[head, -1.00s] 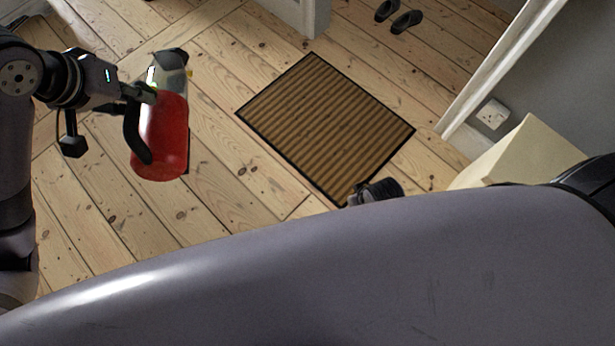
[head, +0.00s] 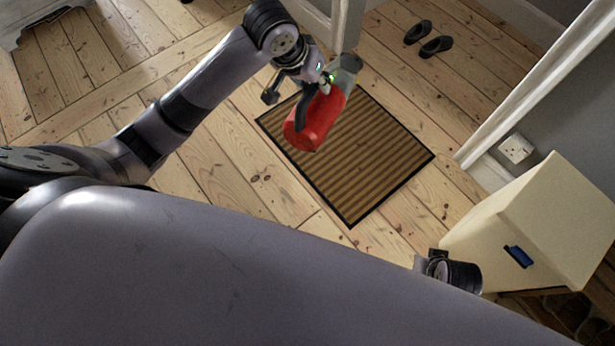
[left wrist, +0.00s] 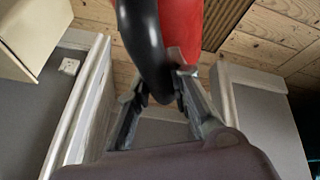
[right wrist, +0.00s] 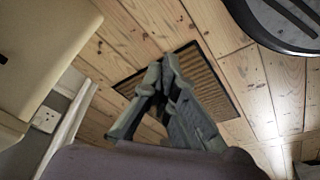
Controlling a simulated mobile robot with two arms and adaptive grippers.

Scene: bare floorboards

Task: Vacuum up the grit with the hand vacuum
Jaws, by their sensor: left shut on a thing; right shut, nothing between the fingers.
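The hand vacuum (head: 318,118) has a red body, a black handle and a grey front end. My left gripper (head: 326,84) is shut on its black handle and holds it over the brown ribbed doormat (head: 372,165). In the left wrist view the black handle (left wrist: 146,50) runs between the fingers (left wrist: 160,85) beside the red body. My right gripper is shut and empty in the right wrist view (right wrist: 163,82), with the mat behind it. In the head view most of that gripper is hidden. I cannot make out any grit.
A cream cabinet (head: 545,215) with a blue item on its side stands at the right, close to my right wrist. Dark shoes (head: 428,38) lie beyond the mat near a door frame. A wall socket (head: 516,148) is at the right. Floorboards left of the mat are clear.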

